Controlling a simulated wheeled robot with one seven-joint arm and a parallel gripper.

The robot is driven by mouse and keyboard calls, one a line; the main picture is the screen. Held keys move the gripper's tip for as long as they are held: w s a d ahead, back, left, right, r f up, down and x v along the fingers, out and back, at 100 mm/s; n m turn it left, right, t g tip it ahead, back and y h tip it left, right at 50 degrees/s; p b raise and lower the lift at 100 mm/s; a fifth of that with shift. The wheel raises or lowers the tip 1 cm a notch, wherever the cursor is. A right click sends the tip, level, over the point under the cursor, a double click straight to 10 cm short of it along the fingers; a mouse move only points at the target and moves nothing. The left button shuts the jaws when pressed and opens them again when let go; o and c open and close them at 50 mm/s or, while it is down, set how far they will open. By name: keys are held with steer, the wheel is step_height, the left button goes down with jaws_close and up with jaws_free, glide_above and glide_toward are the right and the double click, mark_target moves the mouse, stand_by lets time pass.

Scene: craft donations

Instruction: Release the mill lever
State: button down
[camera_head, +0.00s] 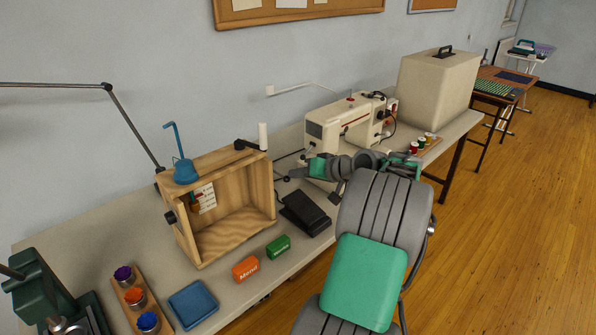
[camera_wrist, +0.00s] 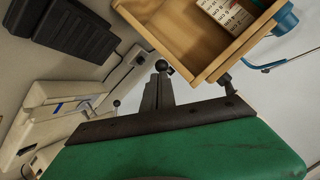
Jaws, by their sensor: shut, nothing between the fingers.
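The wooden mill box (camera_head: 226,235) stands on the table with its open front towards me and a blue funnel (camera_head: 186,172) on top. A short lever with a black ball knob (camera_head: 286,179) is at its right side. The knob also shows in the wrist view (camera_wrist: 161,65), beside the box wall (camera_wrist: 200,50). My gripper (camera_head: 293,173) is right of the box, close to the knob. In the wrist view my dark fingers (camera_wrist: 156,90) are together and empty, with their tips just short of the knob. I cannot tell whether they touch it.
A sewing machine (camera_head: 340,122) stands behind and right of my gripper. Orange (camera_head: 246,268) and green (camera_head: 278,246) blocks, a blue tray (camera_head: 193,304) and a wooden jar rack (camera_head: 128,286) occupy the front.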

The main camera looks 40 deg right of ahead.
step_height(320, 180, down, 3)
steer(key=shift+b, duration=0.35)
stand_by(0.6)
steer(key=s+d+f, duration=0.1)
steer(key=s+f, duration=0.1)
steer(key=s, duration=0.3)
steer(key=s+d+f, duration=0.1)
steer(key=s+d, duration=0.1)
steer(key=s, duration=0.3)
steer(key=shift+s+d+f, duration=0.25)
steer(key=shift+s+f, duration=0.05)
steer(key=shift+f, duration=0.05)
